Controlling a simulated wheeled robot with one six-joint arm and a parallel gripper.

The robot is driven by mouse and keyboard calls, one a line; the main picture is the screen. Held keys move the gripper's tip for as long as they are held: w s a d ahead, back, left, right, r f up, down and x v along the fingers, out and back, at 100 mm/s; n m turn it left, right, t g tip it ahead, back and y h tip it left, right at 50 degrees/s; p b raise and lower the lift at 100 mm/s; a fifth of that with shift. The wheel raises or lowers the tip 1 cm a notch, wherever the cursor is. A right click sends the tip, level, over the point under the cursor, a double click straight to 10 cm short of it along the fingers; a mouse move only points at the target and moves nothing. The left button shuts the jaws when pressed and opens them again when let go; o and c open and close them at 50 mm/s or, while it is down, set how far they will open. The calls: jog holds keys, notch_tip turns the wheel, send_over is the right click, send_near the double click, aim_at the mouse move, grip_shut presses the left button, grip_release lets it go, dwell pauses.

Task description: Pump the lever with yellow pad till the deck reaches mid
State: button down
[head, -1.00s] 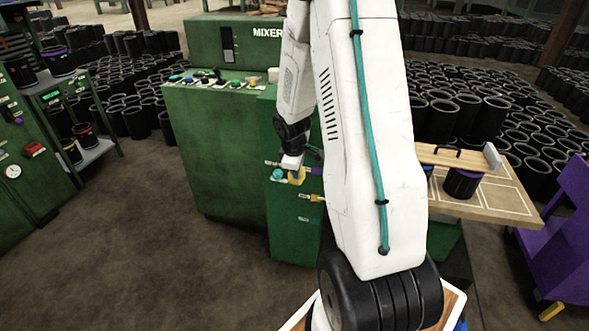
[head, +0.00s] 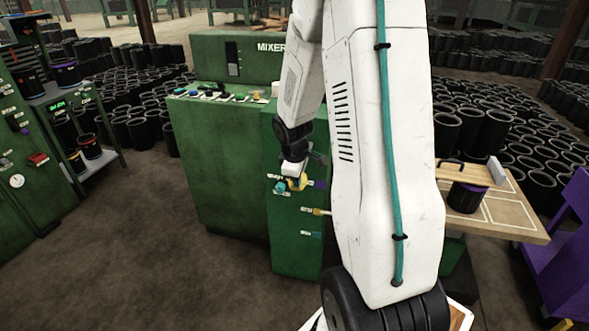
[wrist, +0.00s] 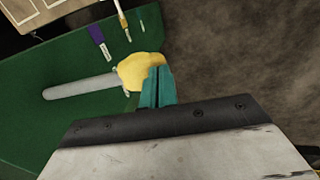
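The lever's yellow pad (head: 298,184) stands out from the front of the green mixer cabinet (head: 298,245). In the wrist view the yellow pad (wrist: 138,70) sits at the end of a grey rod (wrist: 80,87). My gripper (head: 291,179) is at the pad, its fingers mostly hidden in the head view. In the wrist view my gripper's teal fingers (wrist: 157,87) look shut together, with the tips against or just over the pad's edge; the pad is not between them. A wooden board with pale lines (head: 500,218), possibly the deck, is at the right; its height mark is not readable.
A purple handle (head: 320,183), a lower yellow lever (head: 318,211) and a teal one (head: 311,234) are on the same cabinet face. A black sleeve (head: 467,198) stands on the board. A purple cart (head: 560,240) is at the right.

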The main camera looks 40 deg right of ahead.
jog(key=s+a+r, duration=0.1)
jog(key=a+r, duration=0.2)
jog(key=r, duration=0.4)
jog(key=shift+s+a, duration=0.35)
jog(key=shift+s, duration=0.05)
jog(key=shift+r, duration=0.1)
dwell(0.6)
jog(key=s+a+r+m+y, duration=0.1)
jog(key=s+a+r+m, duration=0.2)
jog(key=s+a+r, duration=0.4)
jog(key=s+a+r+m+y, duration=0.1)
jog(key=s+a+r+m, duration=0.1)
jog(key=s+a+r, duration=0.6)
jog(key=s+a, duration=0.5)
jog(key=a, duration=0.2)
jog(key=shift+r+m, duration=0.25)
jog(key=shift+m, duration=0.15)
jog(key=shift+s+d, duration=0.1)
